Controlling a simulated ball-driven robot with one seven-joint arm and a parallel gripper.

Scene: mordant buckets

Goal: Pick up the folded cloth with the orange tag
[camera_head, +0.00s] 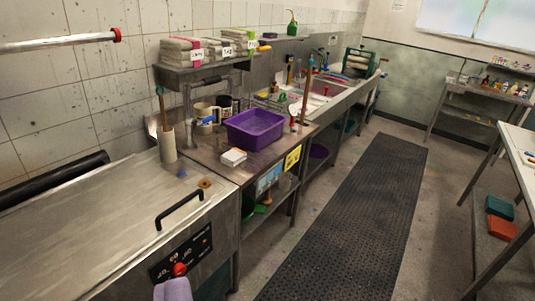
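Folded cloths lie in stacks on a wall shelf (200,72) at upper left. The left stack (181,52) has a pink band, the middle stack (214,43) a dark red band, and the right stack (240,40) a green band. Small white labels with dark marks hang on their fronts, too small to read. I cannot make out an orange tag on any of them. A small orange item (264,48) lies at the shelf's right end; I cannot tell what it is. My gripper is not in view.
A steel unit with a black handle (180,208) fills the lower left. A dark floor mat (355,215) runs along a clear aisle; a table (518,150) stands right.

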